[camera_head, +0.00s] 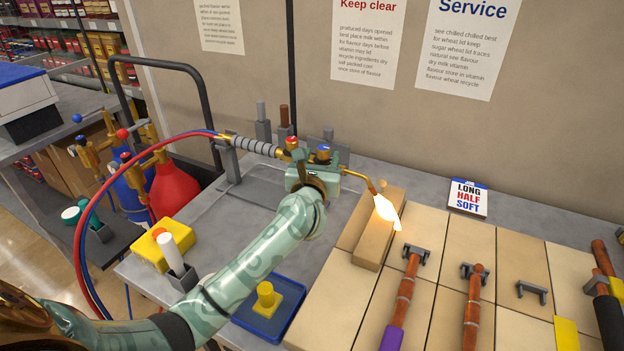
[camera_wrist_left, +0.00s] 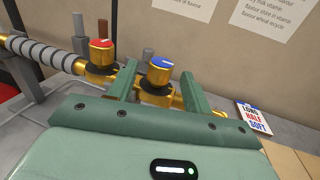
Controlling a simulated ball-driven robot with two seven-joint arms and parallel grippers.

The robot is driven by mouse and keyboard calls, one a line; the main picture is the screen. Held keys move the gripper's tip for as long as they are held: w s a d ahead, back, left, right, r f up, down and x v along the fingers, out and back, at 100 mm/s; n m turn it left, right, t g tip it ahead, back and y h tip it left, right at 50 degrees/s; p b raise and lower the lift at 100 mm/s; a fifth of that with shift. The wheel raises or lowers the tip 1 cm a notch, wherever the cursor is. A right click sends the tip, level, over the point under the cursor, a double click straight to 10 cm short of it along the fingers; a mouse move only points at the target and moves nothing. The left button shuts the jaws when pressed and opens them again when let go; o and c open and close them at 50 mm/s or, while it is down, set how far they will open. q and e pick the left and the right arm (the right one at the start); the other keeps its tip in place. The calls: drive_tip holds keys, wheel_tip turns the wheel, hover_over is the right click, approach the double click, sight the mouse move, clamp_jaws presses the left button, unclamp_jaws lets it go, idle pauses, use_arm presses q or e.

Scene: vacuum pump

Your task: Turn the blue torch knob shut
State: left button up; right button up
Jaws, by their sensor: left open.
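The torch's blue knob (camera_head: 323,152) sits on the brass torch body, right of its red knob (camera_head: 292,143). The torch nozzle (camera_head: 357,174) points right and down, with a bright flame (camera_head: 387,209) at its tip. My left gripper (camera_head: 313,168) is open at the torch. In the left wrist view, its two green fingers (camera_wrist_left: 157,76) stand on either side of the blue knob (camera_wrist_left: 160,68), with visible gaps. The red knob (camera_wrist_left: 102,50) lies outside the left finger. Whether the fingers touch the knob's lower part is hidden. My right gripper is not in view.
The flame burns over pale bricks (camera_head: 430,222). Copper pipes (camera_head: 405,290) lie in clips on the bricks. Red and blue hoses (camera_head: 84,215) loop left to a red cylinder (camera_head: 174,188). A yellow block (camera_head: 160,246) and blue tray (camera_head: 291,318) stand near my left arm.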

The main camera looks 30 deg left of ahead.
use_arm(q)
drive_tip(key=v, duration=1.2)
drive_tip(key=shift+s+d+p, duration=0.15)
drive_tip(key=shift+s+p, duration=0.15)
drive_tip(key=shift+p, duration=0.1)
drive_tip(key=shift+f, duration=0.1)
